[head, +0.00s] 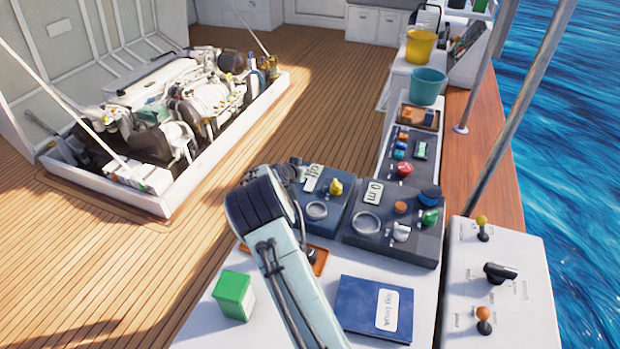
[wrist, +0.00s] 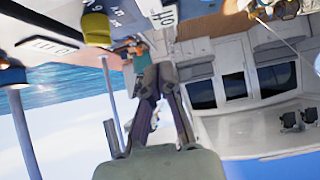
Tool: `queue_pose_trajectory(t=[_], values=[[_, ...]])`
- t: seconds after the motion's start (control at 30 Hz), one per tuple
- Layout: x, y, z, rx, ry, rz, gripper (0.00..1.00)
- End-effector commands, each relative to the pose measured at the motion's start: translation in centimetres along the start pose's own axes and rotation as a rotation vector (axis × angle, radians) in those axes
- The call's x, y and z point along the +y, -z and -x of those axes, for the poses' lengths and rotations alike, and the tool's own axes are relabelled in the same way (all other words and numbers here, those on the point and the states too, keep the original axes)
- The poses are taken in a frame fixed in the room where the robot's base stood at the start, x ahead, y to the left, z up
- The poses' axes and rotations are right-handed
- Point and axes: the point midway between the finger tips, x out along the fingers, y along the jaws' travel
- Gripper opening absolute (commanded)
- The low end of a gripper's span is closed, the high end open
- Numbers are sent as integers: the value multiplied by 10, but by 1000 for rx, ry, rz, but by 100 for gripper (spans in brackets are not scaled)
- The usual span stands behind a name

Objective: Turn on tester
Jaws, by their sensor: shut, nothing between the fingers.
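No unit's lettering clearly names it as the tester. Two dark blue-grey instrument units stand side by side on the white counter in the head view. The left unit (head: 341,222) has a yellow knob (head: 336,187), a round ring and a white label. The right unit (head: 385,240) has a "0 m" label, a ring, and orange, green and blue knobs. My gripper (wrist: 158,72) is shut and empty in the wrist view. The yellow knob (wrist: 96,28) and a label reading "Off" (wrist: 163,12) are at the top there. In the head view my arm hides the gripper.
A green box (head: 234,295) and a blue book (head: 374,308) lie on the near counter. A white lever panel (head: 500,290) stands at right. Another switch panel, a teal bucket (head: 429,86) and a yellow bucket (head: 420,46) line the counter behind. The open engine hatch (head: 165,200) is at left.

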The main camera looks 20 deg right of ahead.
Motion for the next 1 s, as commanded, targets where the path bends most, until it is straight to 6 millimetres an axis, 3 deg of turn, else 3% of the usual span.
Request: queue_pose_trajectory(t=[0.2, 0.4, 1.0], values=[[0, -1, -47, 0, 0, 1, 0], [0, -22, -65, 0, 0, 1, 0], [0, -29, -75, -46, 0, -6, 0]])
